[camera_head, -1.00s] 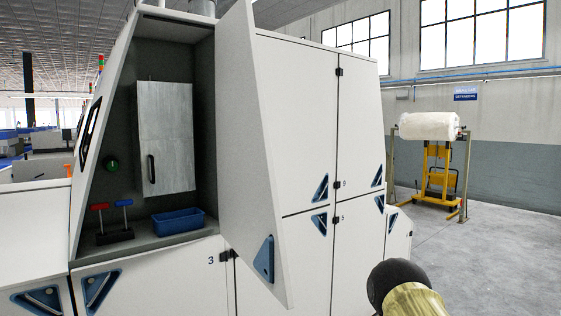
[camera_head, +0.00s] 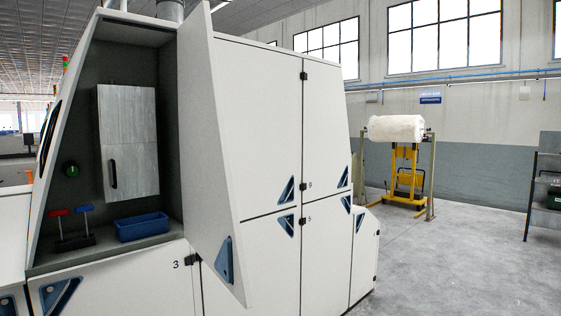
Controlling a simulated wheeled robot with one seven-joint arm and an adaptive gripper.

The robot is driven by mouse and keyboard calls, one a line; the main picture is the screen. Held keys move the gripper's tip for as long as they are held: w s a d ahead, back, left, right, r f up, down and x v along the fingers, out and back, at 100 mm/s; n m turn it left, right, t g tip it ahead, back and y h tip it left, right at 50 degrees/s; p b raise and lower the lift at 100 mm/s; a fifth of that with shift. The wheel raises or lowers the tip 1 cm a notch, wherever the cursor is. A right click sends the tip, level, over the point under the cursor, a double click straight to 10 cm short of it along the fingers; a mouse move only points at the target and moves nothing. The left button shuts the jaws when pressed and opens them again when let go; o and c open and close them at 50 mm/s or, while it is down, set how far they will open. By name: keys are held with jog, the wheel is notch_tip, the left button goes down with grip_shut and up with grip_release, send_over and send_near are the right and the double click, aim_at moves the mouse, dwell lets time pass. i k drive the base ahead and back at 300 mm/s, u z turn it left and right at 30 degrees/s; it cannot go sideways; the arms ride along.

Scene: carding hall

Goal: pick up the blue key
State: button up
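The blue key (camera_head: 84,209) has a T-shaped handle and stands upright in a dark holder (camera_head: 75,242) on the floor of an open cabinet bay (camera_head: 163,236) at the left. A red key (camera_head: 58,213) of the same shape stands just left of it in the same holder. My gripper is not in view.
A blue bin (camera_head: 142,227) sits right of the keys, below a grey box with a handle (camera_head: 128,142). A green knob (camera_head: 72,171) is on the bay's left side. The open white door (camera_head: 215,150) juts out on the right. Floor (camera_head: 430,260) is clear at the right; a yellow lift (camera_head: 404,172) stands behind.

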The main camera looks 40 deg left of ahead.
aim_at(83, 209)
jog(key=z, duration=0.25)
jog(key=i, duration=1.9)
jog(key=u, duration=3.15)
